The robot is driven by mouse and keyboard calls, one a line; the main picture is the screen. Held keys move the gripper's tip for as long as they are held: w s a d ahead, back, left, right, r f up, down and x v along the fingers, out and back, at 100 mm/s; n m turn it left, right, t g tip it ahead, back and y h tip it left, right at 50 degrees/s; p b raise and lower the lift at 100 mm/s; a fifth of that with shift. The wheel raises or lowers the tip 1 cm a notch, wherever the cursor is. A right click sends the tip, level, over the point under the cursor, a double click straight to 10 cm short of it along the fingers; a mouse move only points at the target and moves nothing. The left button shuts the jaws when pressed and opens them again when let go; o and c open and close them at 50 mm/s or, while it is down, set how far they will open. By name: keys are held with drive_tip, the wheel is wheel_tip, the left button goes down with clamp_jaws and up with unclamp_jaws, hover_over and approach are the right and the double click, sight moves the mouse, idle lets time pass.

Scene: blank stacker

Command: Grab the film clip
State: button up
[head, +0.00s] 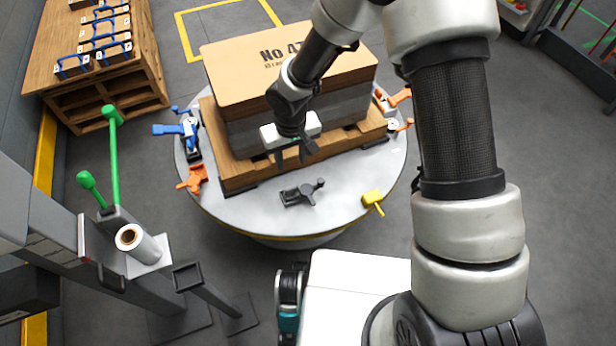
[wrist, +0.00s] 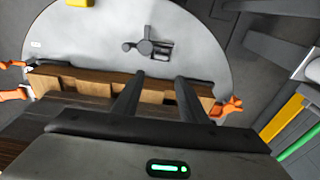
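No part carries a film clip label. A small yellow clip-like piece (head: 372,197) lies at the right front of the round grey table (head: 240,205); its edge shows at the top of the wrist view (wrist: 80,3). A dark grey clamp (head: 302,192) lies at the table's front middle, and in the wrist view (wrist: 146,46) it is beyond my fingertips. My gripper (head: 292,160) is open and empty, its two fingers apart in the wrist view (wrist: 160,77). It is over the pallet's front edge, behind the dark clamp and apart from it.
A wooden pallet (head: 238,176) bears a stack of sheets (head: 225,75) behind my gripper. Orange clamps (head: 194,179) and blue clamps (head: 180,129) sit around the table's rim. A film roll (head: 143,246) stands at the left. The table's front is mostly clear.

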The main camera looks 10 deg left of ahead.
drive_tip(key=b, duration=0.3)
hover_over(291, 188)
drive_tip(key=s, duration=0.1)
wheel_tip(291, 188, down, 12)
drive_tip(key=shift+d+f, duration=0.1)
drive_tip(key=shift+f, duration=0.1)
drive_tip(key=shift+w+f+b, duration=0.25)
drive_tip(key=shift+f+b, duration=0.3)
drive_tip(key=shift+f, duration=0.95)
drive_tip(key=shift+w+f+b, duration=0.2)
drive_tip(key=shift+f+b, duration=0.3)
drive_tip(key=shift+f, duration=1)
drive_tip(key=shift+c, duration=0.3)
drive_tip(key=shift+r, duration=0.1)
drive_tip(key=c, duration=0.7)
